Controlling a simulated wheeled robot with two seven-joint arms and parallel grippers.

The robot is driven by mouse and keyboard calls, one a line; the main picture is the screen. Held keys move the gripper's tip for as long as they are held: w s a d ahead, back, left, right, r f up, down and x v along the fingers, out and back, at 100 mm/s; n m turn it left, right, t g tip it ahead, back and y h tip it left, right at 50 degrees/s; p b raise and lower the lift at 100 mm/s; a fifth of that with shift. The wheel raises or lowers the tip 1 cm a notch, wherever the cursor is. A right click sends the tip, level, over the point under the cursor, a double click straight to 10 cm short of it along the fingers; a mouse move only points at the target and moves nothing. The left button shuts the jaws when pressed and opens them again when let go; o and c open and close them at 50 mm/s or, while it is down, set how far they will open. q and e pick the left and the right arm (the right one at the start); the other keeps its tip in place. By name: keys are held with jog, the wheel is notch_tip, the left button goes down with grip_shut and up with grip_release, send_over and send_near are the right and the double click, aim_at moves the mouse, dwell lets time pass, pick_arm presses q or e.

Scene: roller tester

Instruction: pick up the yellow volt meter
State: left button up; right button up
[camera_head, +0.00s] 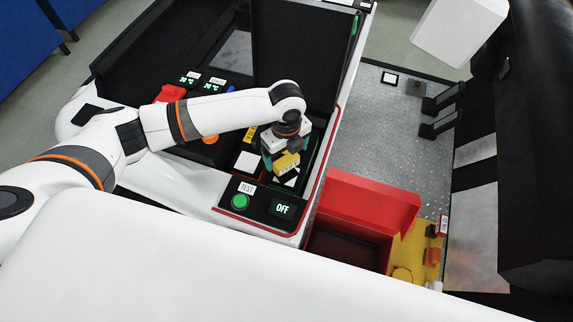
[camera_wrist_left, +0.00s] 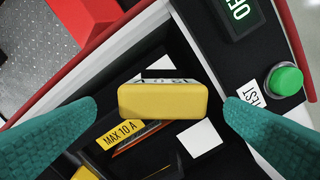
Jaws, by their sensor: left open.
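The yellow volt meter (camera_head: 286,163) is a small yellow block with dark lettering on a white face, in the dark recess at the front right of the tester. In the left wrist view the volt meter (camera_wrist_left: 163,100) lies between the teal fingertips, with gaps on both sides. My left gripper (camera_head: 282,160) is open above and around it, pointing down. Its fingers (camera_wrist_left: 160,115) do not appear to touch the meter. The gripper partly hides the meter in the head view. My right gripper is not in view.
A green TEST button (camera_head: 239,202) and an OFF display (camera_head: 283,209) sit on the front panel. A red box (camera_head: 372,200) stands right of the tester. A black upright panel (camera_head: 299,60) rises behind the gripper. A yellow MAX 10 A label (camera_wrist_left: 120,134) lies near the meter.

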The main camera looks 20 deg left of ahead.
aim_at(286, 159)
pick_arm(q)
jog(key=shift+s+f, duration=0.25)
jog(key=shift+f, duration=1.45)
jog(key=shift+w, duration=0.1)
jog(key=c, duration=1.4)
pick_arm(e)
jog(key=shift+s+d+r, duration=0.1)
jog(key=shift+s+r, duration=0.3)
